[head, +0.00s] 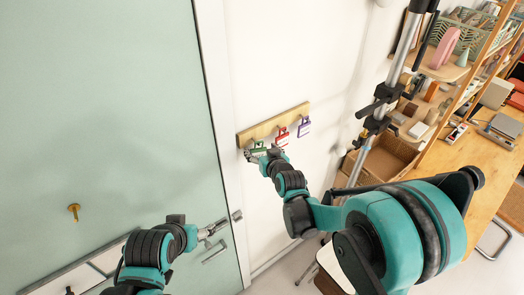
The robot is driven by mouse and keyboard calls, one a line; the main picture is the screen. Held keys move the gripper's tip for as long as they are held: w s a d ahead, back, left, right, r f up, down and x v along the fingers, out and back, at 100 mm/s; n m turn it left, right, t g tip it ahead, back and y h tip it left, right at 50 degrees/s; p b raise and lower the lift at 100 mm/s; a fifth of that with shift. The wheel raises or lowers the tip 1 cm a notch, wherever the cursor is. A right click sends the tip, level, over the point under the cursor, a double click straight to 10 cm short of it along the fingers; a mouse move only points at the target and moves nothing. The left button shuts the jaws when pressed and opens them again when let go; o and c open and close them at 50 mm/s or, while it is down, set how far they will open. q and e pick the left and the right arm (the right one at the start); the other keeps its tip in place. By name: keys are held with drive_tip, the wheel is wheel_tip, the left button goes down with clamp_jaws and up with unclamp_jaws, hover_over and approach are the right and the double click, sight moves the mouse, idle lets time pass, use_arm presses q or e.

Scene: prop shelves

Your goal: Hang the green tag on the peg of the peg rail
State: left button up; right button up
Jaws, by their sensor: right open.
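The wooden peg rail (273,124) is fixed on the white wall beside the door frame. The green tag (260,149) is at the rail's left end, partly hidden by my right gripper (258,154). The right gripper is open right at the tag, just below the rail. I cannot tell whether the tag rests on its peg. A red tag (282,136) and a purple tag (304,126) hang farther right on the rail. My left gripper (216,234) is low by the door edge, away from the rail; its finger opening is too small to tell.
A pale green door (110,95) with a brass knob (73,209) fills the left. A metal pole stand (388,90) stands right of the rail. Wooden shelves with props (440,75) and a wooden table (465,165) are at the right. The wall around the rail is clear.

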drive_tip(key=shift+s+r, duration=0.25)
drive_tip(key=shift+s, duration=0.3)
drive_tip(key=d+v, duration=0.1)
drive_tip(key=v, duration=1)
drive_tip(key=s+d+f+m+g+h+b, duration=0.1)
drive_tip(key=s+d+f+b, duration=0.3)
drive_tip(key=f+b, duration=0.7)
drive_tip(key=s+d+f+m+g+h+b, duration=0.1)
drive_tip(key=s+d+f+g+h+b, duration=0.1)
drive_tip(key=s+f+b, duration=0.7)
drive_tip(key=s+d+f+g+h+b, duration=0.1)
drive_tip(key=s+d+f+b, duration=0.5)
drive_tip(key=f+b, duration=0.9)
wheel_tip(320, 180, down, 3)
drive_tip(key=shift+s+d+f+m+g, duration=0.2)
drive_tip(key=shift+d+m+g, duration=0.3)
drive_tip(key=shift+g, duration=0.4)
